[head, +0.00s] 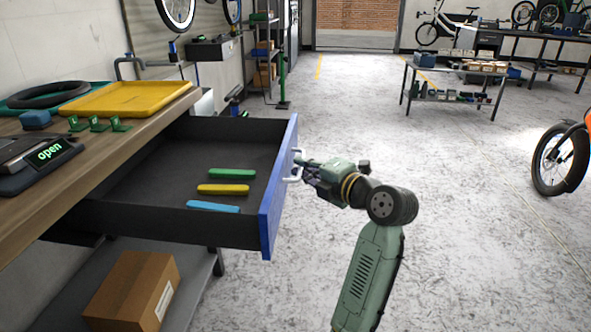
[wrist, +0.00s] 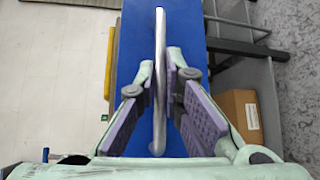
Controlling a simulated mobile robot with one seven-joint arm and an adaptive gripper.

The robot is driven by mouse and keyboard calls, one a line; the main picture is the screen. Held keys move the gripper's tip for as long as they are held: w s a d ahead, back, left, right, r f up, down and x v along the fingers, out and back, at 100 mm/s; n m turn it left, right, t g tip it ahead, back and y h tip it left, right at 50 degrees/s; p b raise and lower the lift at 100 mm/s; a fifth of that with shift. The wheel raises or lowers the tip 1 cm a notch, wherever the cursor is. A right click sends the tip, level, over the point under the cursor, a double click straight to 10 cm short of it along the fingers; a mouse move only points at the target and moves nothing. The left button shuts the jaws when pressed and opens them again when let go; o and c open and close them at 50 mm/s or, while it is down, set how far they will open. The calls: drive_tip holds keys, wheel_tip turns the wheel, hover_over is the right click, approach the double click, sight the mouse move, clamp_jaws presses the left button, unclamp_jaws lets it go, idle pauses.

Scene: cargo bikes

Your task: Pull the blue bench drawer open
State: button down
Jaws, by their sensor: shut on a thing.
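The blue-fronted bench drawer (head: 272,200) stands pulled well out from under the wooden bench, to the left in the head view. Its dark inside shows a green, a yellow and a blue strip-like tool. The drawer's silver bar handle (wrist: 160,85) runs upright in the middle of the wrist view, in front of the blue drawer front (wrist: 130,60). My gripper (head: 298,166) is at the handle from the right. In the wrist view its purple-padded fingers (wrist: 162,80) lie on both sides of the bar, shut on it.
The wooden bench (head: 70,185) carries a yellow tray (head: 128,98), a black tyre and a small display reading "open". A cardboard box (head: 132,290) sits on the shelf below the drawer. The floor (head: 440,200) to the right of my arm is clear.

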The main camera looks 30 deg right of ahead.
drive_tip(key=c, duration=1.7)
unclamp_jaws()
drive_tip(key=v, duration=1.2)
